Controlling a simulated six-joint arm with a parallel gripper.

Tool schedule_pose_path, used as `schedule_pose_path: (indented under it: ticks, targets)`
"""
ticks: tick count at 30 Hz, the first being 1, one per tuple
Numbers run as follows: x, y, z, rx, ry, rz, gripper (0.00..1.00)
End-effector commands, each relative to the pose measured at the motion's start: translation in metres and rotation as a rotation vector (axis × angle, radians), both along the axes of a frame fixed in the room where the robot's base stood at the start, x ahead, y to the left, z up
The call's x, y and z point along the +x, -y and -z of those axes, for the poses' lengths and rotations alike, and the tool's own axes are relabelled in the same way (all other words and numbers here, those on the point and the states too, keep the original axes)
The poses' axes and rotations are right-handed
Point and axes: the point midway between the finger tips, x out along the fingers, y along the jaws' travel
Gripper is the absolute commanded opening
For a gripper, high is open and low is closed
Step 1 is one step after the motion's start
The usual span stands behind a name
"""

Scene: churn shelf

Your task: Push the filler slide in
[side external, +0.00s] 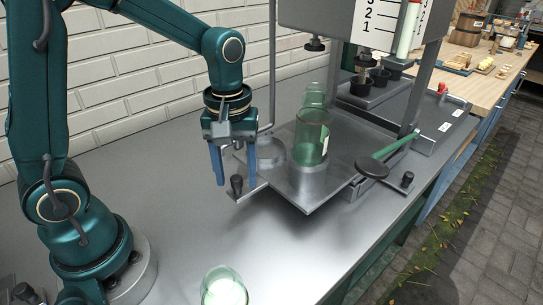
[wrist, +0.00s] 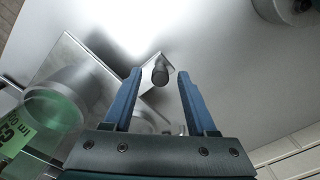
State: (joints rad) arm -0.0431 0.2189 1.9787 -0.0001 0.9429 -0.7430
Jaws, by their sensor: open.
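The slide (wrist: 72,58) and the green jar (wrist: 48,122) show at left.
The filler housing (side external: 360,18) with a numbered scale stands above the slide. A green lever with a dark round end (side external: 372,168) lies right of the plate. A green glass jar with white contents (side external: 225,288) stands at the front. The grey bench between is clear.

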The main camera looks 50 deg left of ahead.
Motion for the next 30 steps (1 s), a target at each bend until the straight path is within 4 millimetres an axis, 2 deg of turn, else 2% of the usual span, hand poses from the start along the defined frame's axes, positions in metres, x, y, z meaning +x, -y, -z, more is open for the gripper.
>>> schedule_pose_path:
  ticks: [7, 11, 12, 30]
  targets:
    - [0.0001, 0.0000, 0.0009, 0.000, 0.001, 0.000, 0.57]
    - [0.0001, 0.0001, 0.0007, 0.000, 0.001, 0.000, 0.07]
    - [0.0001, 0.0001, 0.0007, 0.000, 0.001, 0.000, 0.00]
    - [0.0002, 0.0004, 0.0003, -0.001, 0.002, 0.000, 0.00]
